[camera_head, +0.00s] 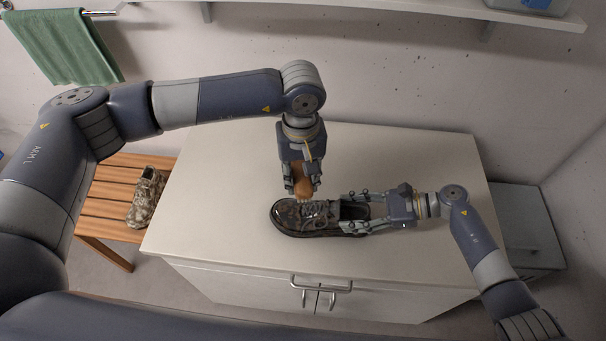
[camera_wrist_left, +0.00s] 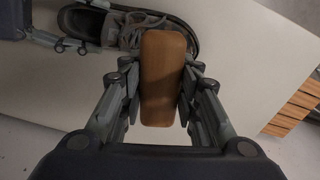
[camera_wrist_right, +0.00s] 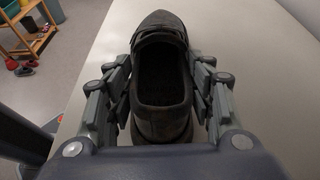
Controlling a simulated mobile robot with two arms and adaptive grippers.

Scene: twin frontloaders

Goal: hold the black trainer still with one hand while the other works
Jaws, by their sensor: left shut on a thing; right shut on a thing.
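The black trainer (camera_head: 293,222) lies sole down on the white cabinet top, toe to the left. It also shows in the left wrist view (camera_wrist_left: 92,24) and the right wrist view (camera_wrist_right: 163,75). My right gripper (camera_head: 352,212) is shut on the trainer's heel end, one finger on each side (camera_wrist_right: 162,100). My left gripper (camera_head: 303,186) is shut on a brown wooden block-like thing (camera_wrist_left: 162,75), seemingly a brush, and holds it over the trainer's laces area. Its underside is hidden, so I cannot tell whether it touches the shoe.
The white cabinet (camera_head: 215,240) has bare top around the shoe. A slatted wooden bench (camera_head: 112,192) at the left carries a mottled shoe (camera_head: 146,197). A green towel (camera_head: 62,48) hangs at upper left. A shelf (camera_head: 440,8) runs along the back wall. A grey low cabinet (camera_head: 532,228) stands right.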

